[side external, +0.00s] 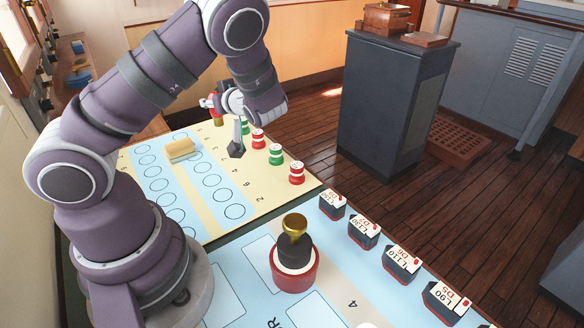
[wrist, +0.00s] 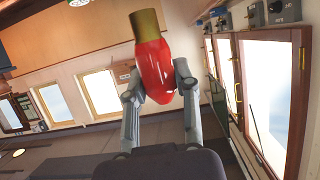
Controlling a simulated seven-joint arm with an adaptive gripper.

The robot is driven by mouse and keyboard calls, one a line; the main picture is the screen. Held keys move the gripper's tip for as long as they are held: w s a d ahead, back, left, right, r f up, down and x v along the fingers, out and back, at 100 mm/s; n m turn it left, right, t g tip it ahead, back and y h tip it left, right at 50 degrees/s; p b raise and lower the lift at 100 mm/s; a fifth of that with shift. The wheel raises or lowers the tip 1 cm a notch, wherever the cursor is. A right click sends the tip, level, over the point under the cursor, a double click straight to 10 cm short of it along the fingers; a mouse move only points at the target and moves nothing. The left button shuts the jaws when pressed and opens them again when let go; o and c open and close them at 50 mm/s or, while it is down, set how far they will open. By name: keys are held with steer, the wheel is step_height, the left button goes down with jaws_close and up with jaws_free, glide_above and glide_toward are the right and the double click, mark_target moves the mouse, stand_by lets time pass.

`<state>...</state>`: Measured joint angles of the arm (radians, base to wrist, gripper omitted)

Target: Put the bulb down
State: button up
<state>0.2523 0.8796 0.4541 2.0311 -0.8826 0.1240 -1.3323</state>
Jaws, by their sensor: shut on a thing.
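The bulb (wrist: 155,68) is red and glossy with a brass-coloured base, which points to the top of the wrist view. My gripper (wrist: 159,85) is shut on its red glass, with one finger on each side. In the side external view my gripper (side external: 225,108) is raised above the far board, with red showing at its left. The bulb is small and partly hidden there, so its exact tilt is hard to tell.
The far board (side external: 270,187) has rows of circles, a yellow block (side external: 180,149) and several red and green pieces (side external: 276,155). The near board (side external: 335,285) carries a black-and-red stand with a brass top (side external: 294,250) and several labelled blocks (side external: 402,263). A dark cabinet (side external: 385,105) stands behind.

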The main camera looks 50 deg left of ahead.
steer(key=s+a+f+m+t+h, duration=0.1)
steer(key=s+a+f+m+t, duration=0.2)
steer(key=f+m+t, duration=0.15)
steer(key=shift+t, duration=0.25)
steer(key=w+a, duration=0.3)
steer(key=a, duration=0.1)
steer(key=w+a, duration=0.2)
steer(key=a, duration=0.2)
steer(key=w+a+f, duration=0.1)
steer(key=w+a, duration=0.2)
steer(key=a, duration=0.1)
steer(key=shift+w+a+f, duration=0.1)
steer(key=shift+w+a, duration=0.1)
steer(key=shift+w, duration=0.15)
steer(key=shift+w+a+f, duration=0.15)
steer(key=shift+f, duration=1.6)
steer(key=shift+f, duration=0.1)
steer(key=o, duration=0.9)
